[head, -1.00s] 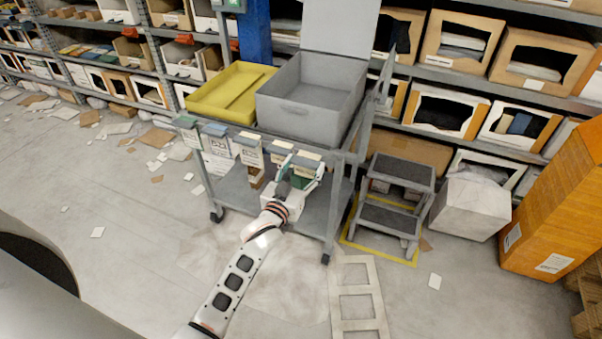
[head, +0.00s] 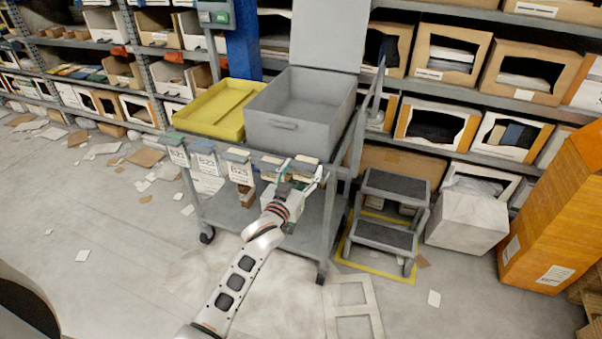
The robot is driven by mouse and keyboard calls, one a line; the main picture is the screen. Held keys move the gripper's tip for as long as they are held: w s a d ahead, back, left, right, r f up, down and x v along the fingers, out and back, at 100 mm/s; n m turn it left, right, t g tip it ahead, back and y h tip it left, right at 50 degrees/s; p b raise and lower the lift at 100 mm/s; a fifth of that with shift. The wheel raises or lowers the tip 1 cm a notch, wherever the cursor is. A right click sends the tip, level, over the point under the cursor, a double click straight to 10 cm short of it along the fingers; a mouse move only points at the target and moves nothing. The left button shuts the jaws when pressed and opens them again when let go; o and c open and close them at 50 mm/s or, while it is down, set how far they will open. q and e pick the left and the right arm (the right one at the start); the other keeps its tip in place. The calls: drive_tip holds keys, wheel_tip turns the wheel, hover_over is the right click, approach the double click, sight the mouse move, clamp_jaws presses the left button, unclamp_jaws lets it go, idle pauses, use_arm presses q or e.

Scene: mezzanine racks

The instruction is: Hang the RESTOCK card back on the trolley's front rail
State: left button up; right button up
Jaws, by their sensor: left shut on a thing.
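The grey trolley (head: 333,215) stands in the middle of the head view. Along its front rail (head: 254,157) hang several cards, among them B21 (head: 178,156), B22 (head: 208,165) and B25 (head: 240,173). My left gripper (head: 303,174) is at the right part of this rail, in front of the trolley. It is shut on a small dark green card, taken to be the RESTOCK card; its print is not legible and the fingers hide much of it. I cannot tell whether the card touches the rail. My right gripper is not in view.
A yellow tray (head: 215,118) and an open grey bin (head: 285,123) sit on the trolley. A grey step stool (head: 385,236) stands to its right, beside a white box (head: 468,220) and an orange carton (head: 545,225). Racks line the back; scraps litter the floor at left.

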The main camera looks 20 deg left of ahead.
use_arm(q)
drive_tip(key=shift+f, duration=0.1)
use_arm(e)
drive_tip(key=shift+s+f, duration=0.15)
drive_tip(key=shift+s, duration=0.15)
use_arm(q)
drive_tip(key=shift+s, duration=0.1)
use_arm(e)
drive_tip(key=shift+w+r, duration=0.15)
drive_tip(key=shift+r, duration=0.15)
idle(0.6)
use_arm(q)
drive_tip(key=shift+p, duration=0.35)
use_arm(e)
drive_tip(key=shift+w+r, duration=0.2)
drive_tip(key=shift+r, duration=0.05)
use_arm(q)
drive_tip(key=shift+f, duration=0.2)
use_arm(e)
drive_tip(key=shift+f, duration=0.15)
use_arm(q)
drive_tip(key=shift+f+b, duration=0.7)
drive_tip(key=shift+f, duration=0.25)
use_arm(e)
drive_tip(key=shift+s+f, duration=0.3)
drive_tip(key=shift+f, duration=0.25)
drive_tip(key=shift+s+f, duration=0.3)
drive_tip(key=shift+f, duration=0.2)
